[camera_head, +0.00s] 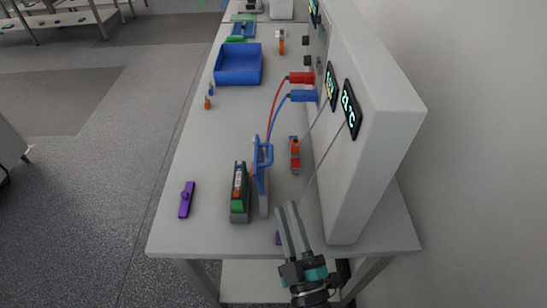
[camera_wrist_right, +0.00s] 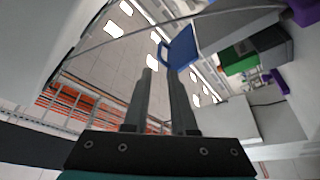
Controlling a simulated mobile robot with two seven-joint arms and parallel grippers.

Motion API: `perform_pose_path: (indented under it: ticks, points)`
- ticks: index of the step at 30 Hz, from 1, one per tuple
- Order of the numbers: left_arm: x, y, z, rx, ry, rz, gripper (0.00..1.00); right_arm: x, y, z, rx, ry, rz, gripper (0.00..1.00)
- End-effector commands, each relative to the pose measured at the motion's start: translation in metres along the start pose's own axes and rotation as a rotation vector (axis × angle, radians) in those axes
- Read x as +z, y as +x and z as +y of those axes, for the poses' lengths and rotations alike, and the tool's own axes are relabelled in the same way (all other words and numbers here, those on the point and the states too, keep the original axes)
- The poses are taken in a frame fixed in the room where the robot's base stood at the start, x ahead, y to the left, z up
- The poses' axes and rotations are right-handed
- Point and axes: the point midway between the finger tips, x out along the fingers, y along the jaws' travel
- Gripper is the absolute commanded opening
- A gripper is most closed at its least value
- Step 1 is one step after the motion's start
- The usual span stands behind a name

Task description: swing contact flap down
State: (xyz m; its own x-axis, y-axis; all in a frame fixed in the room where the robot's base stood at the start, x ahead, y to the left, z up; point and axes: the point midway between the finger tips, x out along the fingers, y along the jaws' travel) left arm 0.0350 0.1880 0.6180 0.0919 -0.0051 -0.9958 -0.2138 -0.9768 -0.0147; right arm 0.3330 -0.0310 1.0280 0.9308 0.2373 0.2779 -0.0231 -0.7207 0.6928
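The contact flap (camera_head: 264,155) is a blue frame standing upright on a narrow grey stand, just right of a dark battery block with a green part (camera_head: 238,200). In the right wrist view the blue flap (camera_wrist_right: 181,48) shows just beyond the fingertips, with the green part (camera_wrist_right: 237,53) to its right. My right gripper (camera_head: 287,206) is nearer the camera and to the right of the flap, apart from it in the head view. Its two fingers (camera_wrist_right: 160,74) are parted with nothing between them. My left gripper is not in view.
The tall white cycler cabinet (camera_head: 385,120) with two lit displays stands close right of my gripper. Red (camera_head: 301,77) and blue (camera_head: 302,96) plugs trail cables toward the flap. An orange-red item (camera_head: 295,155), a purple piece (camera_head: 187,200) and a blue bin (camera_head: 238,79) are on the table.

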Motion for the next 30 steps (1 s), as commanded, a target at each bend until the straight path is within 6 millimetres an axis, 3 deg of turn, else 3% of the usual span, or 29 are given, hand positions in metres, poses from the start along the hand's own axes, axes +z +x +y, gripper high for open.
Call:
perform_pose_path:
  ticks: [6, 16, 22, 30]
  points:
    - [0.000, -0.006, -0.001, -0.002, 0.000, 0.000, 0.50, -0.001, 0.047, 0.002, 0.004, 0.001, 0.003, 0.25]
    - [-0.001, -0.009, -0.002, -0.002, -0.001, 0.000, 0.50, -0.001, 0.106, 0.001, 0.001, 0.003, 0.001, 0.25]
    - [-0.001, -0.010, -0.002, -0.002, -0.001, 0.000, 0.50, 0.000, 0.124, 0.000, 0.000, 0.002, -0.001, 0.25]
    - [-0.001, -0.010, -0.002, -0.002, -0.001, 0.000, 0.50, 0.001, 0.128, 0.000, -0.001, 0.002, -0.002, 0.25]
